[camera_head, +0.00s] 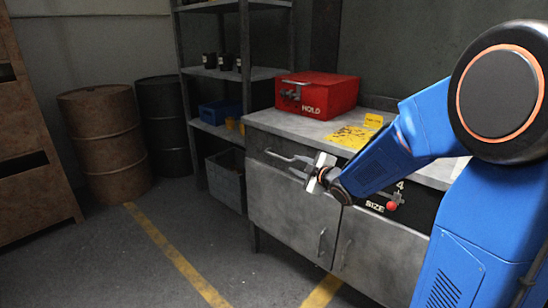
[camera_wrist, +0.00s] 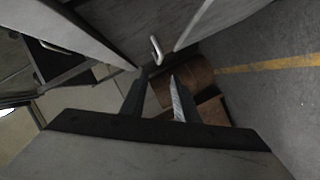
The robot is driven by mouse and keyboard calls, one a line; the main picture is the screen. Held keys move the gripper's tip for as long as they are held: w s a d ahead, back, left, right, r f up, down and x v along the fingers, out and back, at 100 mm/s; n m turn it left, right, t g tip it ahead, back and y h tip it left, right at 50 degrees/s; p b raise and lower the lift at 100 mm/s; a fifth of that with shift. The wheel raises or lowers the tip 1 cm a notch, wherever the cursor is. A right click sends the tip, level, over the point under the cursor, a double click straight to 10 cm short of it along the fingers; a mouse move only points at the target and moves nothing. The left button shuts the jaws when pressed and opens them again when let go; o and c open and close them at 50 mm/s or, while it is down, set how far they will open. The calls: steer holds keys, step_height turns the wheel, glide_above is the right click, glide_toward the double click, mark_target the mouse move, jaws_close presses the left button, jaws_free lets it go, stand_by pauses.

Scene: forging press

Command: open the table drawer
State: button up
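The grey metal table (camera_head: 375,245) stands right of centre in the head view. Its drawer front (camera_head: 258,146) is a dark band under the top and looks closed. The drawer's bar handle (camera_head: 283,157) sticks out from it. My gripper (camera_head: 318,173) is at the handle's right end in the head view; whether they touch is unclear. In the wrist view, my gripper (camera_wrist: 158,88) has its two fingers apart with nothing clearly held between them. A pale handle (camera_wrist: 156,49) shows just beyond the fingertips; I cannot tell for sure that it is the drawer's.
A red box (camera_head: 327,96) and a yellow sheet (camera_head: 349,137) lie on the table. Door handles (camera_head: 321,242) sit below the drawer. A red knob (camera_head: 391,206) is right of my gripper. Shelving (camera_head: 245,75) and barrels (camera_head: 103,145) stand left. Floor in front is clear.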

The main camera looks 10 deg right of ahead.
mark_target(280, 157)
steer(key=x, duration=1.5)
steer(key=shift+w+f, duration=0.2)
steer(key=shift+w, duration=0.1)
jaws_close()
